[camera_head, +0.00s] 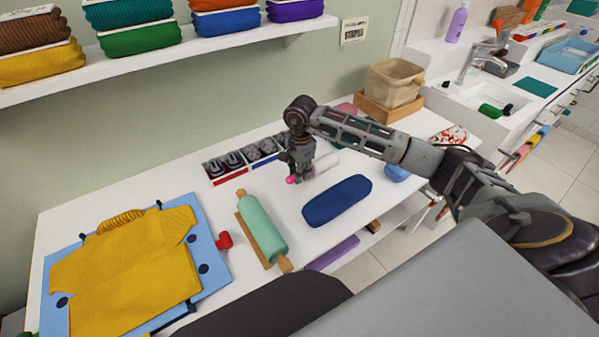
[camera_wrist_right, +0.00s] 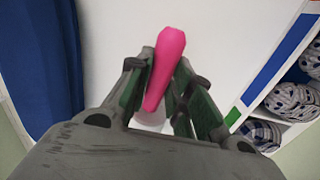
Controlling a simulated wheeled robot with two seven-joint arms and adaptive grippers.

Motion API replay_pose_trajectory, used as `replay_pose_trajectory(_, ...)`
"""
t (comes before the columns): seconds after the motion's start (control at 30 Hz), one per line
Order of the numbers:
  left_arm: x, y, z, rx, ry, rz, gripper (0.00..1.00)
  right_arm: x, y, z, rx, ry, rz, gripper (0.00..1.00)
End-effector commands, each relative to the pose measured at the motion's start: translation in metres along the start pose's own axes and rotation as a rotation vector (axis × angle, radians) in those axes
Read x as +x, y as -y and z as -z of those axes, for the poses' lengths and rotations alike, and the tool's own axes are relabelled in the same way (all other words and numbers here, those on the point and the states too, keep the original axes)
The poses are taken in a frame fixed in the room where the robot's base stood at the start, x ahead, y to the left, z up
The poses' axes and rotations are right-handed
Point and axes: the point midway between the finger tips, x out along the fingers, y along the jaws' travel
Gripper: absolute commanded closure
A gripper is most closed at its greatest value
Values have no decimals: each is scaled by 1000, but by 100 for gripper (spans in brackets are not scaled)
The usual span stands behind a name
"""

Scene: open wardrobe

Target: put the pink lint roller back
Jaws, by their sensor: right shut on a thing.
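The pink lint roller shows its pink handle (camera_head: 292,180) and what looks like its white roll (camera_head: 325,162) low over the white table, left of centre-right. My right gripper (camera_head: 302,173) points down and is shut on the lint roller. In the right wrist view the pink handle (camera_wrist_right: 168,62) sticks out from between the two fingers (camera_wrist_right: 158,105), with a pale part behind it. I cannot tell whether the roller touches the table. My left gripper is not in view.
A dark blue rolled item (camera_head: 337,201) lies just in front of the gripper. A divided box (camera_head: 228,182) of rolled socks stands behind it. A green rolling pin (camera_head: 262,228) and a yellow garment (camera_head: 128,263) on a blue board lie left. A wooden-based basket (camera_head: 390,105) stands back right.

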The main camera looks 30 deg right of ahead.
Motion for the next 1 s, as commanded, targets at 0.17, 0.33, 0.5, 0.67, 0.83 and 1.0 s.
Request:
replay_pose_trajectory(0.17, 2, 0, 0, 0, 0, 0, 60, 2, 0, 0, 0, 0, 1, 100)
replay_pose_trajectory(0.33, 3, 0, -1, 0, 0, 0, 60, 3, 0, 0, 0, 0, 1, 100)
replay_pose_trajectory(0.5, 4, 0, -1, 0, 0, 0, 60, 5, 0, 0, 0, 0, 1, 100)
replay_pose_trajectory(0.67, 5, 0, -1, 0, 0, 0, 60, 5, 0, 0, 0, 0, 1, 100)
replay_pose_trajectory(0.83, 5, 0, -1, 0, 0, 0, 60, 5, 0, 0, 0, 0, 1, 100)
replay_pose_trajectory(1.0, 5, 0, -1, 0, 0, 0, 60, 5, 0, 0, 0, 0, 1, 68)
